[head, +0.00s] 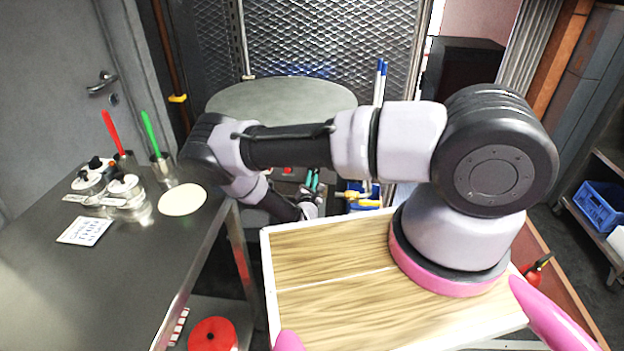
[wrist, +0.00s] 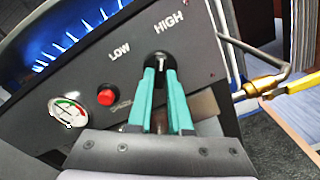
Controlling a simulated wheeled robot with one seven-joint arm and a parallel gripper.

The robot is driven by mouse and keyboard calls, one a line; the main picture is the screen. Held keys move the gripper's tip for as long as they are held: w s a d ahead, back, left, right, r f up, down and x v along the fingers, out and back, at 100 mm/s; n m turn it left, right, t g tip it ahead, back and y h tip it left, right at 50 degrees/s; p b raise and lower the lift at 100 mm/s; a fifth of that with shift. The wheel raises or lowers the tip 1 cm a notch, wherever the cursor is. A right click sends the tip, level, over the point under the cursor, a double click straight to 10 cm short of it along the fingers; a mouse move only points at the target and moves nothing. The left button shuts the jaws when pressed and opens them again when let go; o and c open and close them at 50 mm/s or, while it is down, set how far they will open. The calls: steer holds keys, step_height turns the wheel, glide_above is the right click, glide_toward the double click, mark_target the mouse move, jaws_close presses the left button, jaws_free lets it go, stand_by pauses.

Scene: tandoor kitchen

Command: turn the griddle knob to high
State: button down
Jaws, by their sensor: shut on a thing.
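The griddle (head: 285,95) is a round grey plate behind my arm in the head view. Its dark control panel (wrist: 205,65) fills the wrist view, with LOW at the knob's upper left and HIGH above it. The black knob (wrist: 160,60) sits between my gripper's teal fingertips (wrist: 160,75). My gripper is shut on it, a finger on each side. The knob's pale mark appears to point up, toward HIGH; the fingers partly cover the knob. In the head view my gripper (head: 312,182) is small at the panel, and the knob cannot be made out.
A red button (wrist: 106,95) and a round gauge (wrist: 68,113) are left of the knob. Blue flames (wrist: 75,35) burn behind the panel. A brass valve with a yellow handle (wrist: 262,86) is close on the right. A steel counter (head: 150,245) with jars stands left.

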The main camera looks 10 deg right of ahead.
stand_by(0.4)
steer(key=c, duration=0.8)
jaws_free()
steer(key=shift+c, duration=0.2)
steer(key=shift+s, duration=0.1)
steer(key=v, duration=1)
steer(key=shift+s, duration=0.35)
steer(key=shift+a+r+m, duration=0.1)
steer(key=shift+r+m, duration=0.05)
steer(key=shift+m, duration=0.15)
